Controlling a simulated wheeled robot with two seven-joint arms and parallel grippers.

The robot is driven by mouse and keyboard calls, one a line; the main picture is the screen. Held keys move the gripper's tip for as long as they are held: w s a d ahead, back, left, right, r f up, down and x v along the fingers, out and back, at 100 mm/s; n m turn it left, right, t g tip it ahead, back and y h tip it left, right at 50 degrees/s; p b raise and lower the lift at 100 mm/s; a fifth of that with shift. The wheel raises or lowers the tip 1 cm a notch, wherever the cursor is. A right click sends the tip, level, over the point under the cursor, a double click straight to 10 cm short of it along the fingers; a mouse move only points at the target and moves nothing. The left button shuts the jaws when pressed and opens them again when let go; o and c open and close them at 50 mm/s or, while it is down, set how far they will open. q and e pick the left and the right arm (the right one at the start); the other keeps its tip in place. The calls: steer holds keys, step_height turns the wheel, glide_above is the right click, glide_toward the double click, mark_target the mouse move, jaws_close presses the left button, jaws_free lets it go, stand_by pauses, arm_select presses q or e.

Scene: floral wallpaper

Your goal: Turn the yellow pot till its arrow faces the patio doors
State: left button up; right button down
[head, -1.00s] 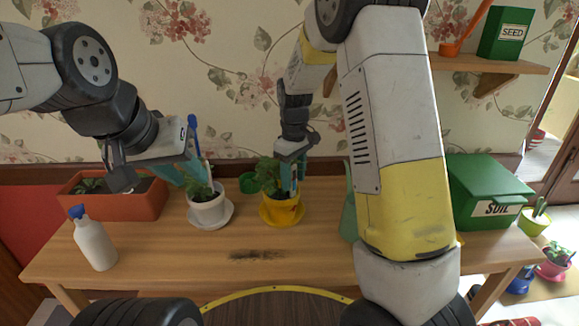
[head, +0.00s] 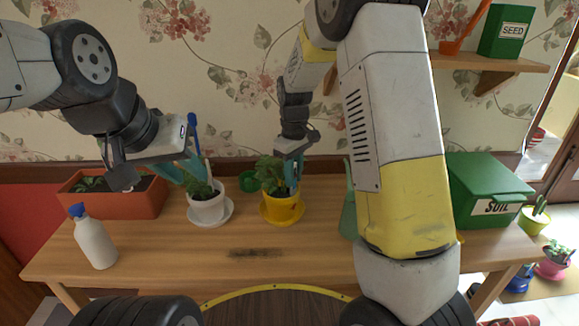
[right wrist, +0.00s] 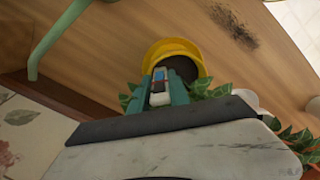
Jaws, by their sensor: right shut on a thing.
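The yellow pot (head: 282,212) stands upright on a yellow saucer on the table, with a leafy plant (head: 270,172) in it. A small reddish mark shows on its front right; I cannot make out an arrow's direction. My left gripper (head: 190,172) is open, above the white pot (head: 206,209). The patio doors (head: 565,185) are at the right edge.
An orange planter (head: 120,205) and a white bottle (head: 94,240) stand left. A green watering can (head: 348,215) and green soil box (head: 487,190) stand right. The table's front middle is clear, with a dark dirt smear.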

steer(key=shift+w+r, duration=0.1)
steer(key=shift+r, duration=0.15)
stand_by(0.7)
steer(key=n, duration=0.1)
steer(key=w+n, duration=0.1)
steer(key=n, duration=0.1)
steer(key=shift+f, duration=0.1)
steer(key=n, duration=0.2)
steer(key=shift+w+a+n, duration=0.2)
steer(key=shift+w+n, duration=0.1)
steer(key=shift+w, duration=0.05)
steer(key=n, duration=0.2)
steer(key=w+n, duration=0.1)
steer(key=n, duration=0.1)
steer(key=shift+a, duration=0.35)
steer(key=shift+w+a+n, duration=0.1)
steer(key=shift+a+n, duration=0.1)
steer(key=shift+n, duration=0.55)
steer(key=shift+w+a+n, duration=0.1)
steer(key=shift+a+n, duration=0.1)
steer(key=shift+n, duration=0.55)
steer(key=shift+f, duration=0.2)
steer(key=c, duration=1.2)
jaws_free()
steer(key=shift+o, duration=0.2)
step_height(320, 180, up, 8)
